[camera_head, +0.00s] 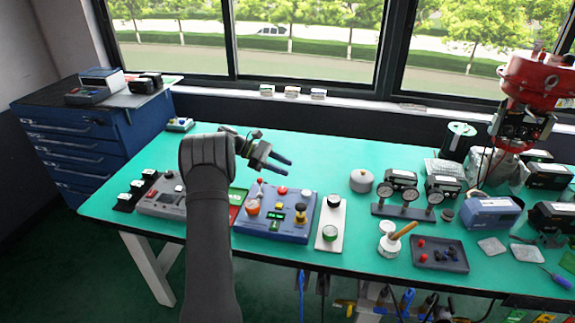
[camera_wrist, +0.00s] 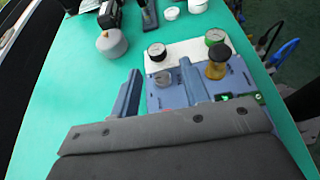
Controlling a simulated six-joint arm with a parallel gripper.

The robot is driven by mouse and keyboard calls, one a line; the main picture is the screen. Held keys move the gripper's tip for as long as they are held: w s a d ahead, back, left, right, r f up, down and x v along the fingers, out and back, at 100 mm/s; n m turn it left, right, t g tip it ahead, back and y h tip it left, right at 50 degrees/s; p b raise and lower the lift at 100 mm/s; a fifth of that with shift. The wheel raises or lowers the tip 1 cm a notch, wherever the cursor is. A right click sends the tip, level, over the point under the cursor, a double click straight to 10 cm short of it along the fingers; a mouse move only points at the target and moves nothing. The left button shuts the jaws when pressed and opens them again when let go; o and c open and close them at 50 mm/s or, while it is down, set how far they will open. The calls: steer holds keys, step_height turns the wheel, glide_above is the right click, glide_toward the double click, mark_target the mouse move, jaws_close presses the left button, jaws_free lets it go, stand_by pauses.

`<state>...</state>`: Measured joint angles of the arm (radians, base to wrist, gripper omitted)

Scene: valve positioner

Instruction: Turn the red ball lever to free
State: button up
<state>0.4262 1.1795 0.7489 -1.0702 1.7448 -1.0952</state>
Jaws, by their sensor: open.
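The blue control box (camera_head: 297,234) stands on the green bench in the head view. A small upright lever with a red tip (camera_head: 260,182) stands at its back left; a round red knob or button (camera_head: 282,190) is to its right. At this size I cannot tell for sure which is the ball lever. My gripper (camera_head: 288,167) is open and empty above the box's back edge, fingers pointing right. In the wrist view the open fingers (camera_wrist: 161,66) flank a grey knob (camera_wrist: 162,79), apparently on the box (camera_wrist: 240,78). No red lever shows there; my gripper body hides much of the box.
The box also carries an orange knob (camera_head: 252,208) and a yellow-and-black knob (camera_head: 300,210). A white plate (camera_head: 329,242) with dark and green knobs stands close right. A grey box (camera_head: 160,205) lies left. Bench behind the box is clear.

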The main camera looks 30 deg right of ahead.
steer(key=shift+s+d+r, duration=0.25)
steer(key=shift+s+r, duration=0.1)
steer(key=shift+s, duration=0.1)
steer(key=shift+s+d+r, duration=0.25)
steer(key=shift+s+r, duration=0.05)
steer(key=shift+s, duration=0.15)
steer(key=n+t+h, duration=0.4)
steer(key=n+t, duration=0.2)
glide_above(258, 180)
steer(key=s+a, duration=0.3)
steer(key=s, duration=0.2)
steer(key=f, duration=0.1)
steer(key=w+a+f+n+t, duration=0.1)
steer(key=a+f+n+t, duration=0.1)
steer(key=a+n+t, duration=0.3)
steer(key=a+f+n+t, duration=0.1)
steer(key=a+f+t, duration=0.1)
steer(key=a, duration=0.5)
steer(key=shift+y, duration=0.3)
steer(key=x, duration=1.7)
steer(key=shift+w+d+r, duration=0.1)
steer(key=shift+d+r, duration=0.1)
steer(key=shift+d, duration=0.15)
